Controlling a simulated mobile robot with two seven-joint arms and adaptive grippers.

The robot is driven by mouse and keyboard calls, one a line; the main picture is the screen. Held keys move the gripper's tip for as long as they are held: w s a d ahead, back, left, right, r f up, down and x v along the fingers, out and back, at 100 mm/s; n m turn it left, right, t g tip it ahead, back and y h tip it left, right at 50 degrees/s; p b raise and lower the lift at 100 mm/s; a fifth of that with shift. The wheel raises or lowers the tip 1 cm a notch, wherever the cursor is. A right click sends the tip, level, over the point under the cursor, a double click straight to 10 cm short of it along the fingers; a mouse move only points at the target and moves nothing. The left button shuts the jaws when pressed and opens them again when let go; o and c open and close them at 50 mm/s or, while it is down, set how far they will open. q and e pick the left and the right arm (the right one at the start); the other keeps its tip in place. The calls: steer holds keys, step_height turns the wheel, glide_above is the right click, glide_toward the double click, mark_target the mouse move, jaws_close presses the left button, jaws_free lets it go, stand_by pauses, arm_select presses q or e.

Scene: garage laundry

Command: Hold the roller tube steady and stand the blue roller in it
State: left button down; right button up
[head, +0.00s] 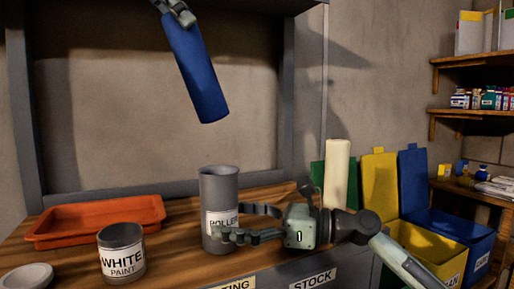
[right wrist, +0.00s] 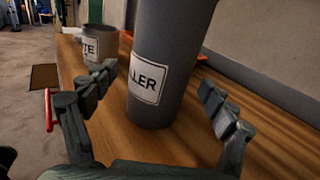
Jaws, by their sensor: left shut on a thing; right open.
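The grey roller tube (head: 219,188) stands upright on the wooden bench, its label partly covered by a finger in the head view. It also shows in the right wrist view (right wrist: 170,50). My right gripper (head: 235,222) is open, with its fingers (right wrist: 160,95) on either side of the tube and visible gaps beside it. The blue roller (head: 195,70) hangs in the air above and slightly left of the tube, tilted with its lower end to the right. My left gripper (head: 177,10) is shut on its upper end, at the top edge of the head view.
A white paint can (head: 121,262) stands left of the tube, with an orange tray (head: 95,220) behind it. A small white round item (head: 27,276) is at the front left. A cream roller (head: 338,172) stands behind my right arm. Green, yellow and blue bins (head: 465,235) are at the right.

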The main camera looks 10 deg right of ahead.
mark_target(196, 68)
steer(key=shift+x, duration=1)
steer(key=c, duration=1.2)
arm_select(q)
steer(key=shift+w+f, duration=0.1)
steer(key=shift+f, duration=0.55)
step_height(196, 68, down, 9)
steer(key=c, duration=0.7)
jaws_free()
steer(key=shift+c, duration=0.2)
